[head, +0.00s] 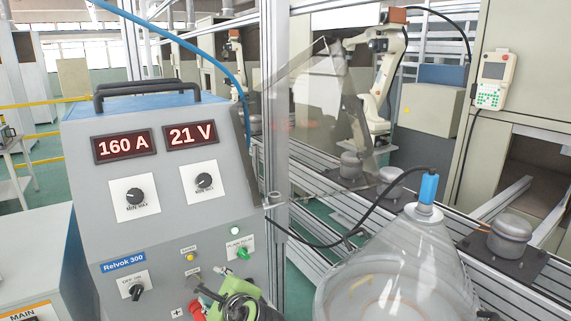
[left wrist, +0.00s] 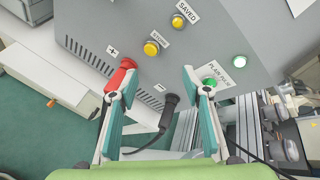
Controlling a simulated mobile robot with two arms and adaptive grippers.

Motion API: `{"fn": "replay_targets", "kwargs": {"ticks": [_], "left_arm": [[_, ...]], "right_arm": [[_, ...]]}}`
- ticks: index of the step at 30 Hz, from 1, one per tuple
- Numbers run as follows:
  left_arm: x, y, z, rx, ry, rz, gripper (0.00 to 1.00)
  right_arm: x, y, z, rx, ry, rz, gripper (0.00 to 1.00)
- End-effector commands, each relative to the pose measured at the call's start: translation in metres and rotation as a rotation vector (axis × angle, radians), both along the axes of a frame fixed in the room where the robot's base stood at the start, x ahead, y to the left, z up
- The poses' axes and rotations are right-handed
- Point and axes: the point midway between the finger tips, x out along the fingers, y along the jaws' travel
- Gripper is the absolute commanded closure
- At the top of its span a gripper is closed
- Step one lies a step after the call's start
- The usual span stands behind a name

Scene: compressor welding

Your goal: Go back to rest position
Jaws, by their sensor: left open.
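My left gripper (head: 222,296) is at the bottom of the head view, in front of the lower panel of the grey Relvok 300 welding machine (head: 235,185). In the left wrist view my left gripper (left wrist: 158,82) is open, its two fingers apart and nothing held between them. A red plug (left wrist: 121,77) shows at the left finger, by the plus label; whether they touch I cannot tell. A black plug (left wrist: 168,108) with a cable shows between and beyond the fingers. The green button (left wrist: 209,83) is close to the right fingertip. My right gripper is not in view.
The machine shows 160 A and 21 V, with two knobs below. A robot arm (head: 382,80) stands behind a clear panel.

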Motion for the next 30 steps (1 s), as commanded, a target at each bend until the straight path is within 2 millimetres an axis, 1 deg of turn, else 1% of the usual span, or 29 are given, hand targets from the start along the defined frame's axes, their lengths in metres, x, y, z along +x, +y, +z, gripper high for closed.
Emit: {"fn": "replay_targets", "kwargs": {"ticks": [1,2,3,5,6,8,9,12,15,18,23,28,30], "left_arm": [[-0.023,0.008,-0.035,-0.133,0.009,0.047,0.56],[-0.037,0.012,-0.053,-0.217,0.009,0.082,0.56],[-0.057,0.016,-0.077,-0.332,0.009,0.134,0.56],[-0.088,0.021,-0.108,-0.495,0.010,0.225,0.56],[-0.110,0.024,-0.126,-0.600,0.010,0.290,0.56],[-0.144,0.027,-0.149,-0.748,0.010,0.396,0.56],[-0.166,0.029,-0.161,-0.835,0.010,0.468,0.56],[-0.212,0.030,-0.179,-1.008,0.008,0.628,0.56],[-0.247,0.029,-0.188,-1.127,0.006,0.758,0.56],[-0.275,0.029,-0.192,-1.216,0.005,0.869,0.56],[-0.315,0.026,-0.194,-1.323,0.005,1.028,0.56],[-0.352,0.022,-0.190,-1.412,0.007,1.186,0.56],[-0.344,0.021,-0.208,-1.407,0.010,1.187,0.56]], "right_arm": [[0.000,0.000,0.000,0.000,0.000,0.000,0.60],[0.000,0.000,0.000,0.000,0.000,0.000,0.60],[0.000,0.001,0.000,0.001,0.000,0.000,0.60],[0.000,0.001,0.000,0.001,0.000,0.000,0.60],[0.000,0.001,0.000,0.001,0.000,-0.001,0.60],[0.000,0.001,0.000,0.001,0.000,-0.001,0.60],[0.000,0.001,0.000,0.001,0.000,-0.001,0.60],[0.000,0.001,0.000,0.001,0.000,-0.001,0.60],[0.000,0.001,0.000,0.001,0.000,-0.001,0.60],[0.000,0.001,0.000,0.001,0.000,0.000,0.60],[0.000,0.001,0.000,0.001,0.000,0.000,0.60],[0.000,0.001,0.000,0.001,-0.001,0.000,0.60],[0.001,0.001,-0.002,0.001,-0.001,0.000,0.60]]}}
